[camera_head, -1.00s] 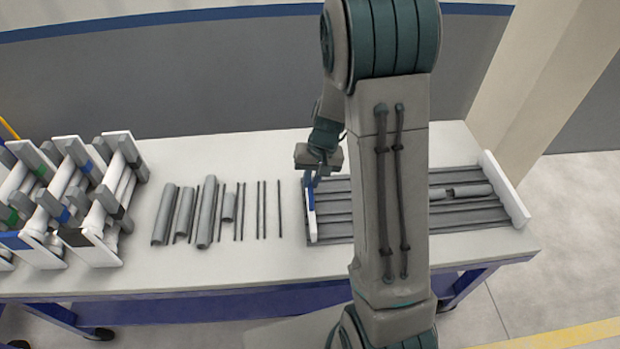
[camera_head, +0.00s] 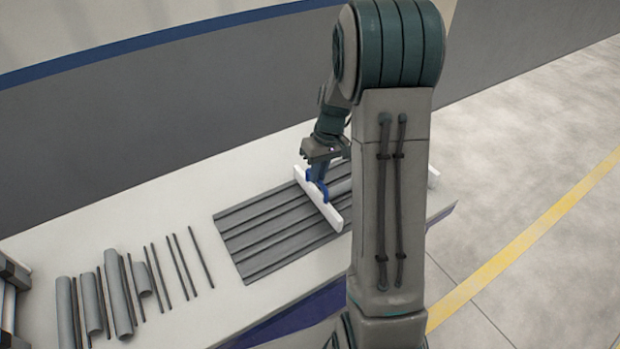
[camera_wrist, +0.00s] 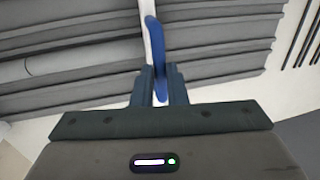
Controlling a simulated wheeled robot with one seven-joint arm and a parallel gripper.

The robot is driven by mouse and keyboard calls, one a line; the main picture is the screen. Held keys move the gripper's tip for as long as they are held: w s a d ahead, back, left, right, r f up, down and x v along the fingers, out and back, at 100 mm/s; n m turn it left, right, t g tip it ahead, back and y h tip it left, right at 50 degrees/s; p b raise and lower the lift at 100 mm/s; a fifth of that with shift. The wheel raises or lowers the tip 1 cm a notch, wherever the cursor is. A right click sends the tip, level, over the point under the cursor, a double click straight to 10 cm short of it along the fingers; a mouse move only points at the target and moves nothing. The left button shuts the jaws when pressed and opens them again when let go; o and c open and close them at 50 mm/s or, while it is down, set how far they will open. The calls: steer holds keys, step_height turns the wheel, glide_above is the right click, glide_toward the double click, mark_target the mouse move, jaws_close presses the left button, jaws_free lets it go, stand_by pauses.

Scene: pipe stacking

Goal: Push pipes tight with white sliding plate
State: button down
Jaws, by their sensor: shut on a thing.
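The white sliding plate (camera_head: 335,217) stands across the grooved grey tray (camera_head: 270,235), part way along it. It also shows in the wrist view (camera_wrist: 147,10). A blue handle (camera_wrist: 157,50) is fixed to the plate. My gripper (camera_wrist: 158,88) is shut on this blue handle, and it also shows in the head view (camera_head: 318,170). Grey pipes (camera_wrist: 85,62) lie in the grooves to the left of the plate in the wrist view. In the head view, a pipe (camera_head: 339,188) shows just right of the plate. My arm hides most of the tray beyond it.
Loose grey pipes (camera_head: 116,292) and thin rods (camera_head: 179,266) lie on the white table (camera_head: 185,195) left of the tray. Part of a rack (camera_head: 10,295) shows at the left edge. The far side of the table is clear.

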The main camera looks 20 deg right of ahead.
steer(key=shift+w+d+r, duration=0.1)
steer(key=shift+w+d, duration=0.15)
steer(key=shift+d, duration=0.5)
steer(key=c, duration=1.5)
jaws_free()
steer(key=shift+d, duration=0.1)
steer(key=shift+o, duration=0.2)
step_height(320, 180, up, 14)
steer(key=d, duration=0.2)
steer(key=shift+w+d+f+p, duration=0.2)
steer(key=shift+d+f+p, duration=0.05)
steer(key=shift+p, duration=0.05)
